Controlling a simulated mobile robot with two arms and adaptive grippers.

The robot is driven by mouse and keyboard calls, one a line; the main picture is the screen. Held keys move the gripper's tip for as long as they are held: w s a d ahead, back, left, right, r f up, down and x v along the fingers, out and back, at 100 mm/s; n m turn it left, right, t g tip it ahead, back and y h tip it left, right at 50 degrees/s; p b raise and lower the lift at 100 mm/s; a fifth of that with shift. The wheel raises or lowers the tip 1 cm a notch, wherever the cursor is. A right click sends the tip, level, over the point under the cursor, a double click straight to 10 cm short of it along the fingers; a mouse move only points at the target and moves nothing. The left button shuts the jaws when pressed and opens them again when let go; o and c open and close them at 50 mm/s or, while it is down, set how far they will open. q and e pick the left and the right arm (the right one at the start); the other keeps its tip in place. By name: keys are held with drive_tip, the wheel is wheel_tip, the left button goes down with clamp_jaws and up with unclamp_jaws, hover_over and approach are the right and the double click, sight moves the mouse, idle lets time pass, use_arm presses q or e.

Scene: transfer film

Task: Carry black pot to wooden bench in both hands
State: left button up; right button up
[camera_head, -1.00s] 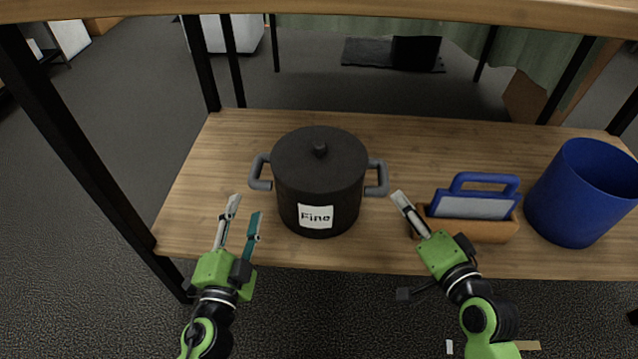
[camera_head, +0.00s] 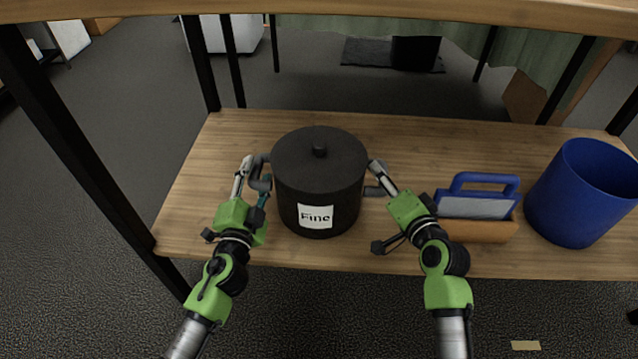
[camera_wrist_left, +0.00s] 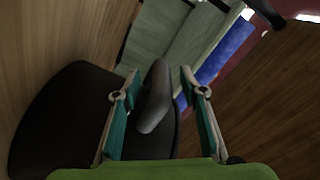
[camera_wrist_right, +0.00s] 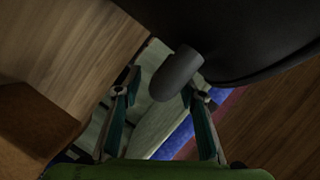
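The black pot (camera_head: 318,190), lidded and labelled "Fine", stands upright on a wooden shelf (camera_head: 400,128). My left gripper (camera_head: 257,176) is at its left grey handle (camera_head: 260,163). In the left wrist view the left handle (camera_wrist_left: 155,100) lies between spread fingers, with gaps on both sides. My right gripper (camera_head: 378,178) is at the right handle (camera_head: 375,191); its far finger is hidden in the head view. In the right wrist view the right handle (camera_wrist_right: 176,75) reaches between the spread fingers, close to one of them. I cannot tell whether this shelf is the bench.
A wooden holder (camera_head: 480,230) with a blue-handled item (camera_head: 485,182) stands just right of my right gripper. A blue bin (camera_head: 575,200) stands further right. An upper board (camera_head: 320,12) crosses above the shelf; dark posts (camera_head: 75,140) stand at its sides. The shelf behind the pot is clear.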

use_arm(q)
clamp_jaws()
use_arm(e)
clamp_jaws()
use_arm(q)
drive_tip(key=shift+r, duration=0.1)
